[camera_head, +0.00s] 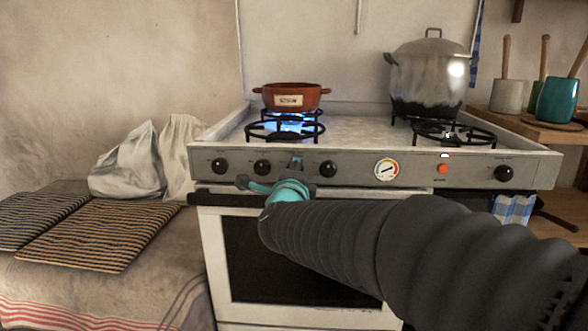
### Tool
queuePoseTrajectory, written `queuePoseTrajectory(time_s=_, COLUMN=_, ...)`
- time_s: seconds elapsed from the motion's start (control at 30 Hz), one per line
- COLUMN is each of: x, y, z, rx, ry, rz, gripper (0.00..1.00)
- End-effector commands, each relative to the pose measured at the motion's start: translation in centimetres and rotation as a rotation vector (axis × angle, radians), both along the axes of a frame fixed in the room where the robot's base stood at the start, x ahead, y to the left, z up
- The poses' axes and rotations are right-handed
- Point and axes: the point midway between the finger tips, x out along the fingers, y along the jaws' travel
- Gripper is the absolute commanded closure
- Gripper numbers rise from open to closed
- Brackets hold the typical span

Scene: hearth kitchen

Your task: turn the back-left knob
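The white stove has a grey front panel (350,180) with a row of black knobs. On its left part I see a far-left knob (219,165), a second knob (262,167) and another knob (328,169). No readable label shows which one is the back-left knob. My gripper (272,184), with teal parts, is at the panel's lower edge, below the second knob. A small teal-grey piece shows against the panel between the second knob and the one to its right. My arm hides much of the gripper, so its opening and any contact are unclear.
A red-brown pot (291,97) stands on the back-left burner, with blue flame below. A large metal pot (430,75) stands at back right. The panel also has a gauge (387,169), red button (442,168) and right knob (503,173). The oven handle runs below.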

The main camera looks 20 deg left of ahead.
Motion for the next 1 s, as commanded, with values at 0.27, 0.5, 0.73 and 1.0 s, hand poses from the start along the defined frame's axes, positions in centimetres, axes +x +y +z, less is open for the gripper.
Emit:
queuePoseTrajectory(time_s=0.27, x=-0.04, y=0.08, z=-0.07, rx=-0.078, ry=-0.017, rz=0.001, gripper=0.95)
queuePoseTrajectory(time_s=0.5, x=-0.04, y=0.07, z=-0.10, rx=-0.091, ry=-0.020, rz=0.001, gripper=0.95)
queuePoseTrajectory(time_s=0.73, x=-0.04, y=0.06, z=-0.11, rx=-0.091, ry=-0.020, rz=0.001, gripper=0.95)
queuePoseTrajectory(time_s=1.0, x=0.01, y=-0.02, z=-0.06, rx=-0.090, ry=-0.021, rz=0.000, gripper=0.35)
